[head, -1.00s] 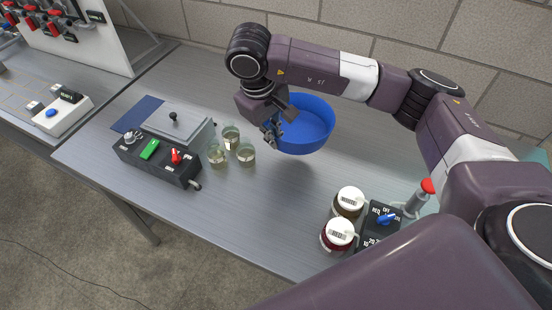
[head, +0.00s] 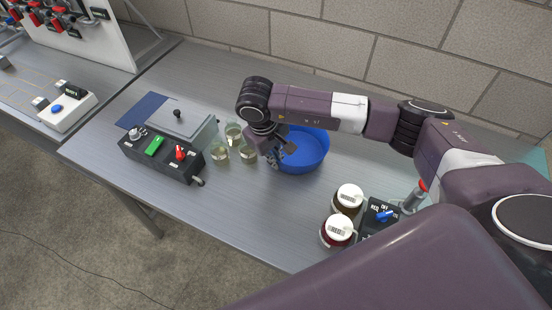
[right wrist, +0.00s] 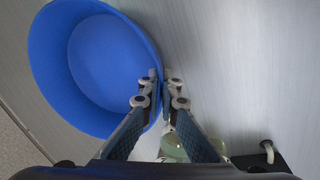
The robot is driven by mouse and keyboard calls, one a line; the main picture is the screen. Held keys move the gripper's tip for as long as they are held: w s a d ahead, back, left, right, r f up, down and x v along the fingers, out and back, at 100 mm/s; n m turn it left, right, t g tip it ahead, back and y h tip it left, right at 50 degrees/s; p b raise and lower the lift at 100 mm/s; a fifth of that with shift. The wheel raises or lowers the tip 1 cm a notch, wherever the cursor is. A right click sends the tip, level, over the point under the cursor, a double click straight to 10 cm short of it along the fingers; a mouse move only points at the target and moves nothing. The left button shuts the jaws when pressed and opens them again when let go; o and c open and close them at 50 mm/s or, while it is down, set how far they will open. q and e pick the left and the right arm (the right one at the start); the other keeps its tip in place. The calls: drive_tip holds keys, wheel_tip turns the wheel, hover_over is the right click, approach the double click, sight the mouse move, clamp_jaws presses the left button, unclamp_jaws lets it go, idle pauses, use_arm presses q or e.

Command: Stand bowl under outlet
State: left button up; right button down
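The blue bowl (head: 308,148) is upright at the middle of the table, right of the glasses. I cannot tell whether its base touches the table. My right gripper (head: 274,158) is at its left side; in the right wrist view my right gripper (right wrist: 161,76) has its fingertips close together with the rim of the bowl (right wrist: 100,62) between them. A short outlet stub (head: 199,182) sticks out of the right end of the black control box (head: 160,155); it also shows in the right wrist view (right wrist: 267,150). The bowl is apart from it. My left gripper is not in view.
Three glasses (head: 220,154) with pale liquid stand between bowl and box. Two white-lidded jars (head: 347,198) and a black switch box (head: 378,216) stand at front right. A grey lidded tank (head: 180,122) is behind the box. The table front, centre, is clear.

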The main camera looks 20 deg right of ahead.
drive_tip(key=shift+f, duration=0.15)
drive_tip(key=c, duration=2.2)
unclamp_jaws()
drive_tip(key=shift+o, duration=0.2)
drive_tip(key=shift+r, duration=0.2)
